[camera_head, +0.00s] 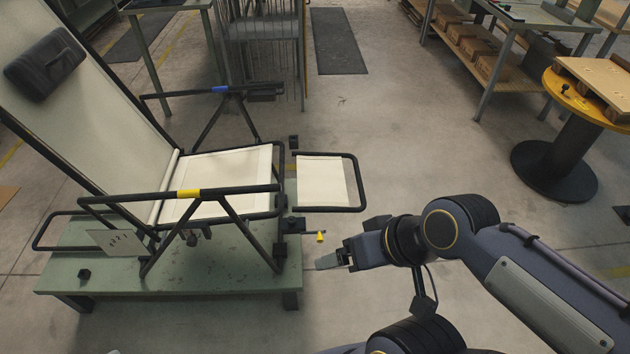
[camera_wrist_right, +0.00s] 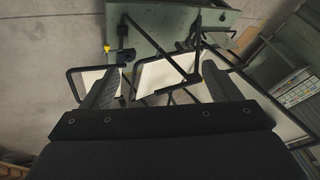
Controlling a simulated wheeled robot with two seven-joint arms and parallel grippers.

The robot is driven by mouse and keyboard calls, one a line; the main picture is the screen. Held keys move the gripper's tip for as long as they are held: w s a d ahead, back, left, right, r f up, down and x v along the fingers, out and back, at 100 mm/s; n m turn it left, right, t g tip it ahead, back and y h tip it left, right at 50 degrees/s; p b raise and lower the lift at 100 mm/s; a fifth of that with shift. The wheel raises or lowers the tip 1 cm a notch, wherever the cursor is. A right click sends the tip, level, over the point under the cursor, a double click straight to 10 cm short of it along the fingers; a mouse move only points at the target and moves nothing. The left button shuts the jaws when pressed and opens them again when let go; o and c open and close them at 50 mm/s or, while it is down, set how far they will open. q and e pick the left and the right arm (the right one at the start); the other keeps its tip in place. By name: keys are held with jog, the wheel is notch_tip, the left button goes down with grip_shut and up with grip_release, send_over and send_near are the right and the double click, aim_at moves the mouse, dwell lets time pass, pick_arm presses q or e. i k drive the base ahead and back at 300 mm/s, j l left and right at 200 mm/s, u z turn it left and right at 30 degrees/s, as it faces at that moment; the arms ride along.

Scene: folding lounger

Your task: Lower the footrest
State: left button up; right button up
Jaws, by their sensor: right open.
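The folding lounger stands on a green platform (camera_head: 200,285), its seat (camera_head: 230,170) level and its backrest (camera_head: 95,110) leaning back to the left. The footrest (camera_head: 322,181) is a cream panel in a black frame, sticking out about level from the seat's right end. A small yellow piece (camera_head: 320,237) sits by a dark bracket below the footrest. My right gripper (camera_head: 335,262) is open and empty, near that piece and apart from the footrest. In the right wrist view the footrest (camera_wrist_right: 88,82) is partly hidden behind a finger of the gripper (camera_wrist_right: 160,72). My left gripper is not seen.
Black armrests with a yellow band (camera_head: 189,193) and a blue band (camera_head: 220,89) flank the seat. A round yellow-topped table (camera_head: 565,95) and a workbench (camera_head: 535,20) stand at the right. The floor right of the footrest is clear.

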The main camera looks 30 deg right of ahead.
aim_at(322, 186)
jog(key=z, duration=1)
jog(key=i+u, duration=0.8)
jog(key=i+l, duration=0.05)
